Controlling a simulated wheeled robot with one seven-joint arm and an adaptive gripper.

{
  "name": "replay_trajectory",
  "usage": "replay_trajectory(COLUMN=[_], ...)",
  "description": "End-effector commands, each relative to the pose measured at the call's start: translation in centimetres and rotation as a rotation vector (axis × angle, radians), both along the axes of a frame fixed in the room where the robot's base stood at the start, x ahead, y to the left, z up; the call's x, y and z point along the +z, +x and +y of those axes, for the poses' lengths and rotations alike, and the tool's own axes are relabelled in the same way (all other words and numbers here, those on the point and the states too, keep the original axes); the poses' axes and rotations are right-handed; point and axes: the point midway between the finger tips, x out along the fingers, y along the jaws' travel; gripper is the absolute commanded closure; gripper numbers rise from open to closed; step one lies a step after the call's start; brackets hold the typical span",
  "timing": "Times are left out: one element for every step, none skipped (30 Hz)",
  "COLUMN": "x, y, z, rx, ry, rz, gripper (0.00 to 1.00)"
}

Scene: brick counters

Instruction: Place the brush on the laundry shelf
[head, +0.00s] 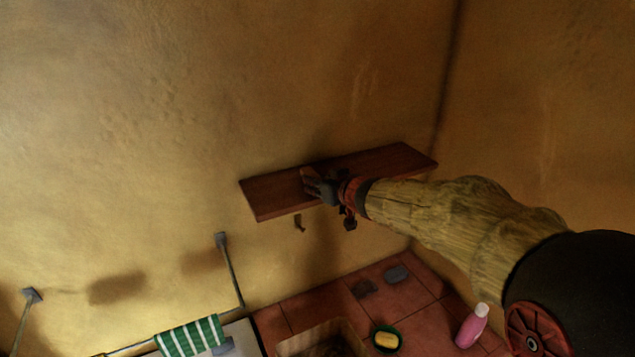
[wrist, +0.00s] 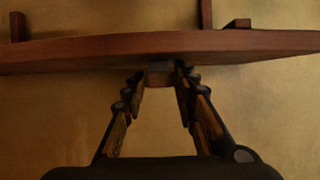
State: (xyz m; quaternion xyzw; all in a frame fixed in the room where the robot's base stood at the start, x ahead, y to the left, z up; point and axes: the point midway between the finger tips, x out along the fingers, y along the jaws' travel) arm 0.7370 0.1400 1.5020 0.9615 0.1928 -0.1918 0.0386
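The laundry shelf (head: 400,160) is a dark red-brown board on the wall. My gripper (head: 313,183) is at its left half, with the fingertips over the board. A small reddish-brown piece, seemingly the brush (head: 307,173), shows at the fingertips. In the wrist view the shelf (wrist: 80,50) spans the picture just past my gripper (wrist: 161,76). The fingers close in on the small brownish end of the brush (wrist: 160,75). Most of the brush is hidden, and I cannot tell whether it touches the shelf.
Below are a red tiled counter (head: 410,315), a pink bottle (head: 472,325), a yellow soap in a green dish (head: 386,340) and a basin rim (head: 300,340). A green-striped towel (head: 190,337) hangs on a rail at lower left. The shelf's right part looks clear.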

Motion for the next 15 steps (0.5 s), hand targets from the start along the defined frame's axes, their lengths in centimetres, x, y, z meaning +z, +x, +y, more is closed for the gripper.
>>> replay_trajectory(x=[0.0, 0.0, 0.01, 0.01, 0.01, 0.01, 0.01, 0.01, 0.01, 0.01, 0.01, 0.01, 0.02, 0.02, 0.06], y=[-0.01, -0.01, 0.0, 0.0, 0.0, 0.0, 0.0, 0.0, 0.0, 0.0, 0.0, 0.0, 0.0, 0.0, -0.01], z=[0.01, 0.0, 0.0, 0.0, 0.0, 0.0, 0.0, 0.0, 0.0, 0.0, 0.0, 0.0, 0.0, 0.0, 0.0], rx=[0.0, 0.0, 0.0, 0.0, 0.0, 0.0, 0.0, 0.0, 0.0, 0.0, 0.0, 0.0, 0.0, 0.0, 0.0], ry=[0.0, 0.0, 0.0, 0.0, 0.0, 0.0, 0.0, 0.0, 0.001, 0.001, 0.001, 0.001, 0.001, 0.001, 0.001], rz=[0.0, 0.0, 0.0, 0.0, 0.0, 0.0, 0.0, 0.0, 0.0, 0.0, 0.0, 0.0, 0.0, 0.0, 0.0], gripper=[0.67, 0.65, 0.63, 0.61, 0.59, 0.57, 0.55, 0.55, 0.55, 0.55, 0.55, 0.55, 0.55, 0.55, 0.55])
